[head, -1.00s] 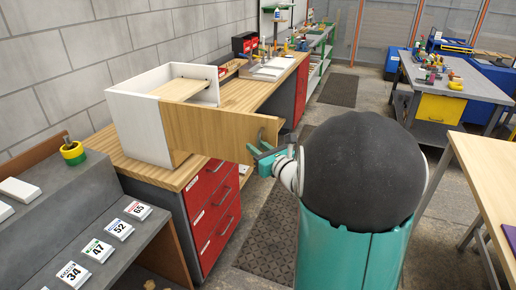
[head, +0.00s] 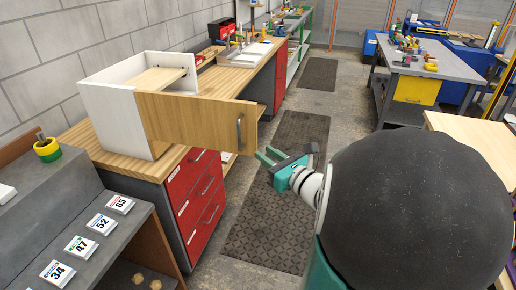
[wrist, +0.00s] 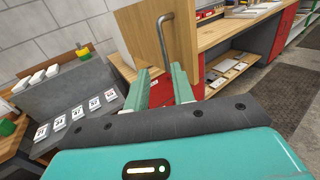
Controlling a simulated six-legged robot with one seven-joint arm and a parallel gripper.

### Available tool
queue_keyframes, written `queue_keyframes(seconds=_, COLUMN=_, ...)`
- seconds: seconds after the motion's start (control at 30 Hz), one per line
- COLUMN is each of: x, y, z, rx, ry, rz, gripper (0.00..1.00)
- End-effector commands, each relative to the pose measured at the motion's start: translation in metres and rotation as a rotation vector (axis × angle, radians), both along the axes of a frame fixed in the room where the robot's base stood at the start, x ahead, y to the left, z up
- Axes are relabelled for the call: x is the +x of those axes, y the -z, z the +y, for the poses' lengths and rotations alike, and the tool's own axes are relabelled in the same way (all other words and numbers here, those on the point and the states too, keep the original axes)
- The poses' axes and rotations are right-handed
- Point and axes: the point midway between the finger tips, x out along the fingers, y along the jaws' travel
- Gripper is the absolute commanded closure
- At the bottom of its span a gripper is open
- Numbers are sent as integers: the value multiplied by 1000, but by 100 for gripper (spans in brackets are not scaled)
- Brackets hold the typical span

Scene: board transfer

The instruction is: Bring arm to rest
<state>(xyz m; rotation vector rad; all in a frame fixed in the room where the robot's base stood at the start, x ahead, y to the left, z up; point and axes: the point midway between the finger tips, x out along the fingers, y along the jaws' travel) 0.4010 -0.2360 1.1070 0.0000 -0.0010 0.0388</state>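My gripper (head: 268,160) is open and empty, in the air to the lower right of the wooden door panel (head: 190,121). The panel swings out from a white open-topped cabinet (head: 112,128) on the wooden workbench, and a metal bar handle (head: 239,132) is on its right end. In the wrist view my gripper's two green fingers (wrist: 160,88) stand apart, with the handle (wrist: 164,42) beyond them. The fingers look clear of the handle. A light wooden board or shelf (head: 160,79) shows inside the cabinet.
A grey bench with numbered cards (head: 103,224) stands at the left. Red drawers (head: 195,195) are under the workbench. Dark floor mats (head: 279,190) cover the aisle. A table with a yellow drawer (head: 413,89) is at the back right. A pale table (head: 462,135) is at the right.

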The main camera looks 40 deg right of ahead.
Motion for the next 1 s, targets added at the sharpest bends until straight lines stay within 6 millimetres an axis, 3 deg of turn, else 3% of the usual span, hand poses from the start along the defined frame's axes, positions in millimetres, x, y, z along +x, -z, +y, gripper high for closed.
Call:
queue_keyframes(seconds=0.67, x=-3, y=-1, z=6, rx=-14, ry=-20, rz=4, gripper=75)
queue_keyframes(seconds=0.77, x=2, y=-4, z=32, rx=-83, ry=-111, rz=25, gripper=75)
queue_keyframes(seconds=0.87, x=6, y=-6, z=82, rx=-230, ry=-286, rz=61, gripper=75)
queue_keyframes(seconds=1.0, x=-6, y=-2, z=160, rx=-535, ry=-591, rz=104, gripper=75)
